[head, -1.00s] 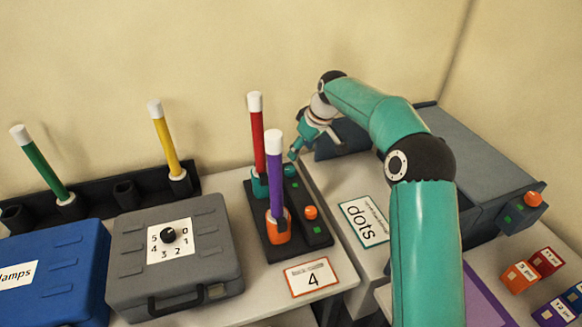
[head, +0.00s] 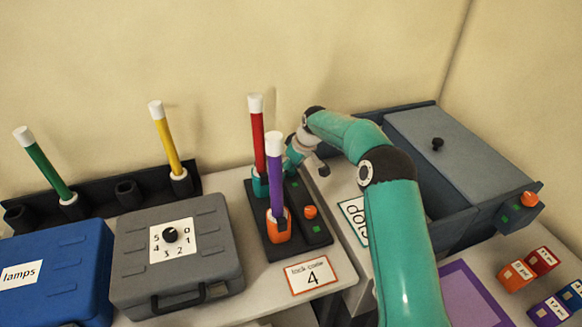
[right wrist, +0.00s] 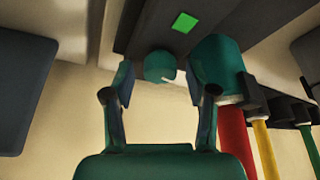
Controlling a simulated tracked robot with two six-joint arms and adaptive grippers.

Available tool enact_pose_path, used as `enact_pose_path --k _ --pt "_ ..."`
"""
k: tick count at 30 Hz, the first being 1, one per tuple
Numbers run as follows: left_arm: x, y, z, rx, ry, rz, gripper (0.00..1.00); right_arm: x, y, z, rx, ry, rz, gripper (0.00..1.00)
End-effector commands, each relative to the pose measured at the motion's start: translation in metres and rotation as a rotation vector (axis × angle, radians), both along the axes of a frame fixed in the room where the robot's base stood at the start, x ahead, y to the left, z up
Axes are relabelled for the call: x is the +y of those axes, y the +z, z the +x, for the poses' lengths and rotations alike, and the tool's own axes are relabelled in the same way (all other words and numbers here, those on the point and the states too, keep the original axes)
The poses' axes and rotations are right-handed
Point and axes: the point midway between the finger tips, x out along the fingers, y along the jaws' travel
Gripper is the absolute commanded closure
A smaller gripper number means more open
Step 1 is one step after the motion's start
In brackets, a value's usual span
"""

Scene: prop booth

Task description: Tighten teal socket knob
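The teal socket (head: 261,186) holds a red stick (head: 257,130) upright at the back of a dark base plate. The socket also shows in the right wrist view (right wrist: 217,62). Its round teal knob (right wrist: 160,66) stands beside it on the plate. My right gripper (head: 291,163) is over the back right of this plate. In the right wrist view my right gripper (right wrist: 166,80) is open, with the knob between its fingertips and a gap on both sides. In the head view the gripper hides the knob. My left gripper is out of view.
An orange socket (head: 278,228) with a purple stick (head: 275,175) and an orange knob (head: 310,212) share the plate. A grey case (head: 130,262) stands left, and a dark box (head: 470,170) right.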

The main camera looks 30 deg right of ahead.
Motion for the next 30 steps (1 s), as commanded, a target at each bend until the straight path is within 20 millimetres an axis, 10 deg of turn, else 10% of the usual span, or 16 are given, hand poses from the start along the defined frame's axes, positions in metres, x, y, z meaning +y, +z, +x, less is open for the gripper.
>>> enact_pose_path --k 9,27,28,30 --pt "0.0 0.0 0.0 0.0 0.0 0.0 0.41 0.0 0.001 0.0 0.0 0.0 0.0 1.0" --pt "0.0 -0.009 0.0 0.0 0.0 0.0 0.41 0.0 0.001 0.0 -0.002 -0.105 0.0 1.0" --pt "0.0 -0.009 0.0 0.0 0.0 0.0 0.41 0.0 0.001 0.0 -0.002 -0.105 0.0 0.62" --pt "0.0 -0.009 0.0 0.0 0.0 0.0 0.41 0.0 0.001 0.0 -0.002 -0.105 0.0 0.5"
